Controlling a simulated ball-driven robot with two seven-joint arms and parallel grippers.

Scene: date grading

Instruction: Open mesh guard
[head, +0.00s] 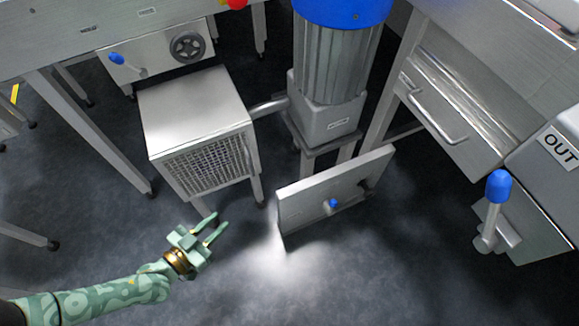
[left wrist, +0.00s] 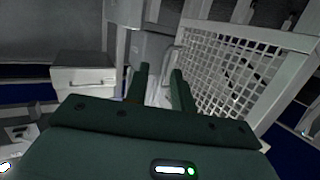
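The mesh guard (head: 205,165) is a square wire grid in a metal frame on the front of a low grey metal box (head: 193,100) at left of centre. My left gripper (head: 221,219) is below and in front of this box, apart from the mesh, with its fingers pointing up and right. The two green fingers stand apart with nothing between them; they also show in the left wrist view (left wrist: 159,72). A framed mesh panel (left wrist: 225,75) fills the right of the left wrist view, beyond the fingers. My right gripper is not in view.
A grey plate with a blue knob (head: 333,204) stands right of the gripper. A blue-topped motor (head: 340,60) stands behind it. A drawer unit (head: 450,110) and a blue-tipped lever (head: 498,190) are at right. The dark floor (head: 330,285) in front is clear.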

